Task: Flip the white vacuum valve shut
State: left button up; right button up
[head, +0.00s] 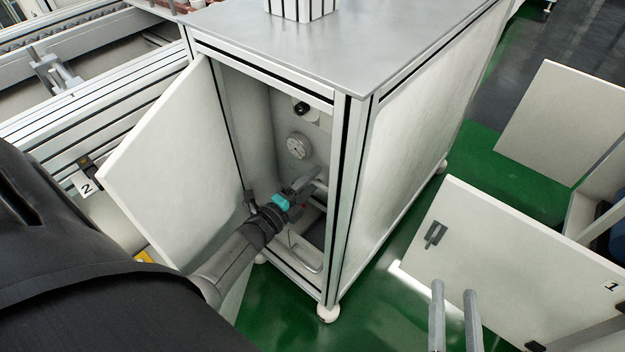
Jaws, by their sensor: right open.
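My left gripper (312,184) reaches through the open front of the metal-topped cabinet (413,140), below the round gauge (298,146) on its inner wall. Its fingers point right and away; whether they are apart or touch anything is too small to tell. I cannot clearly make out the white vacuum valve; pale parts beside the fingertips blend with the gripper. A black knob on a white mount (301,107) sits above the gauge. My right gripper (454,315) is outside the cabinet at the lower right, open and empty, its two grey fingers apart.
The cabinet's white door (170,165) stands open on the left, close to my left arm. A conveyor frame (90,100) runs behind it. Another white panel marked 1 (520,270) stands at right, near my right gripper. Green floor (385,290) shows between.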

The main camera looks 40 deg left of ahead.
pick_arm(q)
jog(key=shift+r, duration=0.2)
pick_arm(e)
jog(key=shift+w, duration=0.1)
pick_arm(q)
jog(key=shift+r+p, duration=0.7)
jog(key=shift+r, duration=0.1)
jog(key=shift+r+p, duration=0.65)
jog(key=shift+r, duration=0.2)
jog(key=shift+r+p, duration=0.6)
jog(key=shift+r, duration=0.25)
jog(key=shift+r+p, duration=0.6)
jog(key=shift+r, duration=0.25)
jog(key=shift+r+p, duration=0.6)
jog(key=shift+r, duration=0.3)
pick_arm(e)
jog(key=s+d+f+g+h, duration=0.1)
jog(key=s+d+g+h, duration=0.15)
jog(key=d+g, duration=0.25)
jog(key=s+d+f+g+h, duration=0.2)
jog(key=d+g+h, duration=0.1)
jog(key=d+g, duration=0.25)
pick_arm(q)
notch_tip(320, 180, up, 11)
jog(key=p, duration=0.7)
pick_arm(e)
jog(key=s+d+f+g, duration=0.1)
jog(key=s+f+g, duration=0.2)
jog(key=f, duration=1)
jog(key=shift+s, duration=0.35)
